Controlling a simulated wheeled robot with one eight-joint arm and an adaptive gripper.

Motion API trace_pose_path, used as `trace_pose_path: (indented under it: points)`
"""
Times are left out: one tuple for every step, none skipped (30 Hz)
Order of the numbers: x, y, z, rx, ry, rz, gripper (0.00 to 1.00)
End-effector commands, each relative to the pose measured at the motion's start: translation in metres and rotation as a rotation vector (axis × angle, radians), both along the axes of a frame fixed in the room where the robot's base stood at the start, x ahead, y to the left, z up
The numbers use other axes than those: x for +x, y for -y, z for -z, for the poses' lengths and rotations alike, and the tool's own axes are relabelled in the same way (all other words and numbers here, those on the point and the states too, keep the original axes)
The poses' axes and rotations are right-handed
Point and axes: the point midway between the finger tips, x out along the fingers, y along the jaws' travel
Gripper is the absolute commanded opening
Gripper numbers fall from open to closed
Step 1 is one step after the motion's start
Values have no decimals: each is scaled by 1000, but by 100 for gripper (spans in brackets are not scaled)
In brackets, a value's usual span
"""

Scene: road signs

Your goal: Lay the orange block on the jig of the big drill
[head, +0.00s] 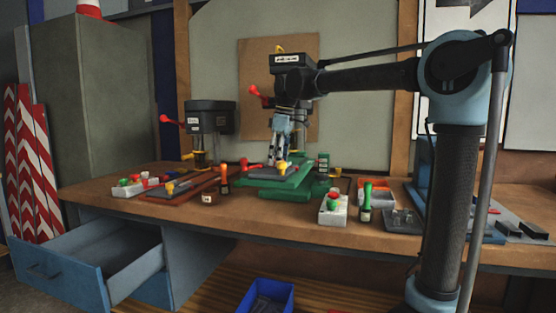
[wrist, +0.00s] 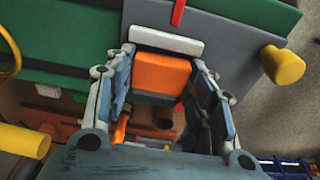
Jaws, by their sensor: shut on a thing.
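The orange block (wrist: 162,74) is between the two fingers of my gripper (wrist: 165,62) in the wrist view. My gripper is shut on it. Beyond the block lie a white bar (wrist: 167,40) and the grey jig plate (wrist: 230,45) of the big drill, with a yellow knob (wrist: 284,66) at its right. Whether the block touches the plate, I cannot tell. In the head view my gripper (head: 279,158) points down over the jig (head: 292,174) on the big drill's green base (head: 285,192). My arm partly covers the big drill (head: 290,62).
A smaller drill (head: 210,118) on a red base stands left. Bottles and a white button box (head: 334,210) stand right of the green base, near an orange tray (head: 376,190). An open drawer (head: 95,258) juts out at the bench's left front.

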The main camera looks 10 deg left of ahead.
Motion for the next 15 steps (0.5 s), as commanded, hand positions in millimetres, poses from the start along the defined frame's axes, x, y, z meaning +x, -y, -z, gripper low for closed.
trace_pose_path:
  points:
    - [0, 0, 1, 0, 0, 0, 23]
    - [0, 0, 0, 0, 0, 0, 23]
    - [0, 0, 0, 0, 0, 0, 23]
    - [0, 0, 0, 0, 0, 0, 23]
    - [0, 0, 0, 0, 0, 0, 23]
    - [0, 0, 0, 0, 0, 0, 23]
    - [0, 0, 0, 0, 0, 0, 23]
    - [0, 0, 1, 0, 0, 0, 23]
    - [0, 0, 2, 0, 0, 0, 23]
    - [0, 0, 2, 0, 0, 0, 54]
    - [0, 0, 2, 0, 0, 0, 61]
    - [0, 0, 2, 0, 0, 0, 70]
    - [0, 0, 2, 0, 0, 0, 70]
    - [0, 0, 2, 0, 0, 0, 70]
    - [0, 0, 2, 0, 0, -1, 70]
